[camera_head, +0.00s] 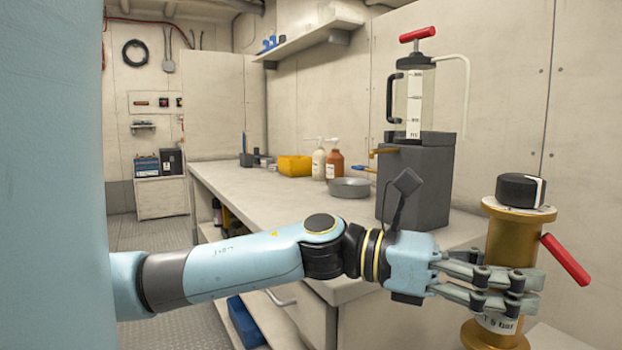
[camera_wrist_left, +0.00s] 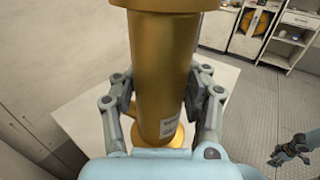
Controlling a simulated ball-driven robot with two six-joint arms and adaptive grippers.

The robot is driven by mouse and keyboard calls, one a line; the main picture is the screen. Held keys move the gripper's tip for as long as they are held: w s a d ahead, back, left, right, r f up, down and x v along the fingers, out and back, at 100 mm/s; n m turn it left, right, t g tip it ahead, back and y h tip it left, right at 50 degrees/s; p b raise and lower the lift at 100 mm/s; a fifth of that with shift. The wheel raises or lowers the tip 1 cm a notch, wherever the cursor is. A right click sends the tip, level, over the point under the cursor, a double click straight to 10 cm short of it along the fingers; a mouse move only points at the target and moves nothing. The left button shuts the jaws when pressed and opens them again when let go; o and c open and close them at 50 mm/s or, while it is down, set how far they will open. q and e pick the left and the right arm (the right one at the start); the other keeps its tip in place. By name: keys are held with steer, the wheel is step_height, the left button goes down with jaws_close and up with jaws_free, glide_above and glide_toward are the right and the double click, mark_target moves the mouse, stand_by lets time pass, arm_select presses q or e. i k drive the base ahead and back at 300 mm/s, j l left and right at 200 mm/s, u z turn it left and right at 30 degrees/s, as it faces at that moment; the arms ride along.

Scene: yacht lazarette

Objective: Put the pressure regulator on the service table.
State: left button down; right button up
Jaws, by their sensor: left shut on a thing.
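The pressure regulator (camera_head: 512,244) is a brass cylinder with flanged ends, a black knob on top, a red lever and a white label. It stands upright at the right of the head view. My left gripper (camera_head: 520,290) is shut around its lower body. In the left wrist view the brass body (camera_wrist_left: 160,70) is between the fingers. A pale flat top (camera_wrist_left: 75,110), perhaps the service table, lies beneath it; I cannot tell whether the base touches it. My right gripper (camera_wrist_left: 300,150) is small at the lower right of the wrist view, its opening unclear.
A long bench (camera_head: 265,190) holds a grey pump unit (camera_head: 415,180) with a red handle, a round metal dish (camera_head: 349,187), pump bottles (camera_head: 334,165) and a yellow box (camera_head: 294,166). The grated floor (camera_wrist_left: 240,110) is open beside the pale top.

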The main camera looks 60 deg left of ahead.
mark_target(280, 197)
steer(key=i+j, duration=0.1)
steer(key=j, duration=1.25)
steer(key=i+j+u, duration=0.1)
steer(key=j, duration=0.6)
steer(key=i+j, duration=0.15)
steer(key=j, duration=0.55)
